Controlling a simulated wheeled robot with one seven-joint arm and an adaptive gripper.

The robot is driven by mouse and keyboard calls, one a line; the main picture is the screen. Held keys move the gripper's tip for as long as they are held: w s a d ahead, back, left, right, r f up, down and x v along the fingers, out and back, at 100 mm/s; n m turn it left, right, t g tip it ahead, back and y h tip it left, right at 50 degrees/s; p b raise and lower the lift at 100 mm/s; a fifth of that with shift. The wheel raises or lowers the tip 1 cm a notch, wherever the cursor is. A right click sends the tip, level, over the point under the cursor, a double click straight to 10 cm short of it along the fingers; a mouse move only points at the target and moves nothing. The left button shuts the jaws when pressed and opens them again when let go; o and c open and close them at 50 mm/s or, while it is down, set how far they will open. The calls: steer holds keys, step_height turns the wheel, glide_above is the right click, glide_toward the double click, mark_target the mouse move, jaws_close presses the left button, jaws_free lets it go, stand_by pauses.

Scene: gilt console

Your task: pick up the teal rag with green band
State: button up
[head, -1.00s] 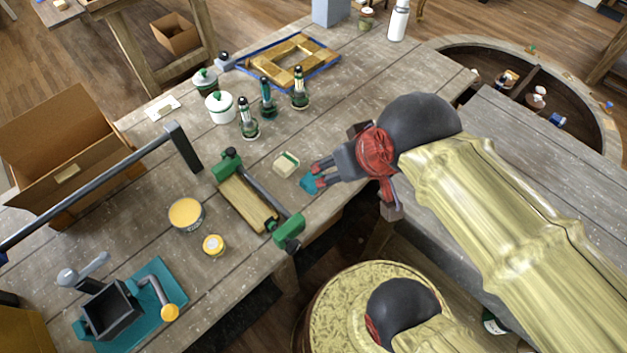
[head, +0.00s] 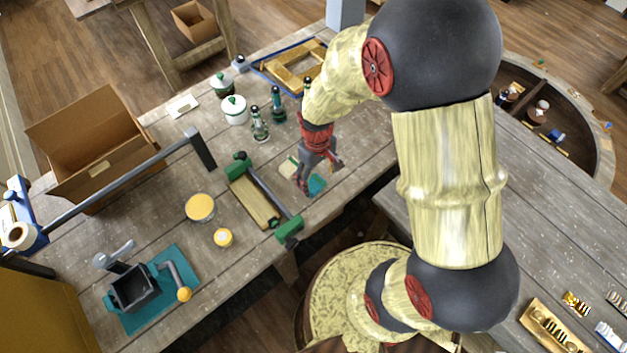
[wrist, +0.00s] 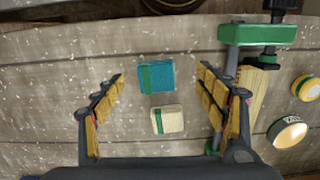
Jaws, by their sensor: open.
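The teal rag with green band (wrist: 157,76) lies flat on the wooden table; the green band runs along its left side in the wrist view. In the head view the rag (head: 317,184) is partly covered by my gripper (head: 318,176). A cream block with a green band (wrist: 167,120) lies just below it in the wrist view, a small gap apart. My gripper (wrist: 163,76) is open and empty, pointing down over the rag. The rag lies between the two fingertips in the wrist view, with space on each side. Its height above the rag is hard to tell.
A clamp with green ends (head: 262,198) lies close by, left of the rag in the head view. Several dark green bottles (head: 259,125) and a white lidded jar (head: 234,110) stand behind. Yellow-topped tins (head: 201,208) are farther left. The table's front edge is near.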

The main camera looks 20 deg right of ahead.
mark_target(314, 183)
steer(key=shift+w+r+n+t, duration=0.2)
steer(key=shift+w+n+t, duration=0.1)
steer(key=shift+w, duration=0.5)
steer(key=shift+s+f, duration=0.1)
steer(key=shift+f, duration=0.9)
steer(key=f, duration=0.5)
steer(key=shift+w+a+f, duration=0.1)
steer(key=shift+w+f, duration=0.2)
steer(key=shift+w, duration=0.1)
steer(key=shift+c, duration=0.6)
steer(key=c, duration=0.9)
